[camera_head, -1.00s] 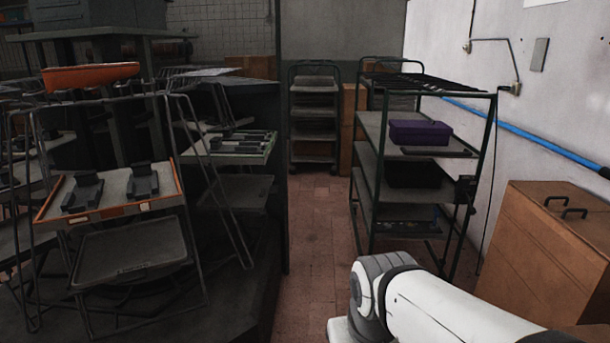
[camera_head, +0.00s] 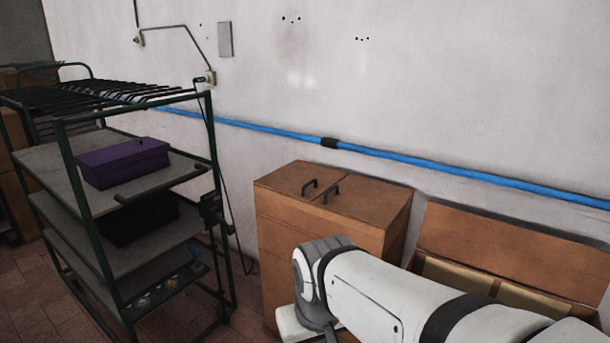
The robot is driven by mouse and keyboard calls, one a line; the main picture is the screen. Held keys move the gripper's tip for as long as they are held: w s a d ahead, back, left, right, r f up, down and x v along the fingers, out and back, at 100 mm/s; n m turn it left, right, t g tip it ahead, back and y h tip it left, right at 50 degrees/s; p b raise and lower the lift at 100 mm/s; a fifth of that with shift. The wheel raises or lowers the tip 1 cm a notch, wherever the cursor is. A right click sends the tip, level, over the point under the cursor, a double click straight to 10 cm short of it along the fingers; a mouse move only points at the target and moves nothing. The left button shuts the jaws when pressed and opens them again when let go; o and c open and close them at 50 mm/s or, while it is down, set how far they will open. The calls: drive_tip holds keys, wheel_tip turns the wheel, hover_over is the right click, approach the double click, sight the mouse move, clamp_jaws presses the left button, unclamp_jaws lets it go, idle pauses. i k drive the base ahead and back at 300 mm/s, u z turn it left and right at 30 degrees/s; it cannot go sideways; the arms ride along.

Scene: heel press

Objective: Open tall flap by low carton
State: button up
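A tall brown carton (camera_head: 290,225) stands against the white wall, right of the shelf rack. Its top is closed by two flaps, a left flap (camera_head: 293,179) and a right flap (camera_head: 350,198), each with a dark handle near the seam. A low brown carton (camera_head: 460,277) stands to its right, with a raised panel (camera_head: 510,245) at its back and its inside partly showing. My white arm crosses in front of both cartons and hides their lower parts. My gripper is not clearly visible.
A green-framed shelf rack (camera_head: 95,222) stands left of the tall carton, with a purple box (camera_head: 123,163) on an upper shelf. A blue pipe (camera_head: 430,163) runs along the wall above the cartons. Some tiled floor (camera_head: 30,285) shows at lower left.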

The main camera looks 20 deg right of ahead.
sight(376, 202)
drive_tip(key=z, duration=0.05)
drive_tip(key=i, duration=0.3)
drive_tip(key=z, duration=0.2)
drive_tip(key=k, duration=0.8)
drive_tip(key=z, duration=0.15)
drive_tip(key=i, duration=1.35)
drive_tip(key=u, duration=0.05)
